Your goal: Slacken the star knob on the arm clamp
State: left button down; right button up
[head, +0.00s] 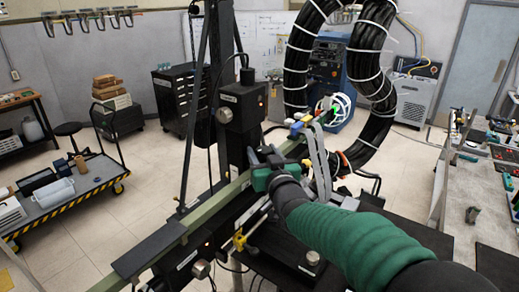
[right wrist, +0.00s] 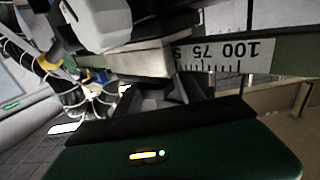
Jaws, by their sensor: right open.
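My right gripper (head: 264,158) reaches in from the lower right in the head view, at the long green rail arm (head: 212,209) beside the black upright post. In the right wrist view its dark jaws (right wrist: 170,98) are open, just below a pale metal block (right wrist: 140,60) on the rail. A white scale strip (right wrist: 237,55) reading 100 and 75 upside down sits right of that block. I cannot clearly make out the star knob; the gripper and wrist hide part of the clamp area. My left gripper is not in view.
A large ring of black cable with white ties (head: 369,60) hangs behind the rail. A loaded trolley (head: 75,200) stands at the left and a workbench (head: 470,200) at the right. Open floor lies left of the post.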

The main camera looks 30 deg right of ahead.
jog(key=shift+s, duration=0.1)
jog(key=shift+c, duration=0.5)
jog(key=shift+s+d, duration=0.1)
jog(key=shift+d, duration=0.15)
jog(key=c, duration=0.5)
grip_shut()
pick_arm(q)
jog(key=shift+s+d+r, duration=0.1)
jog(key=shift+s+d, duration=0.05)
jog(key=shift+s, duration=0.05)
pick_arm(e)
jog(key=shift+a, duration=0.15)
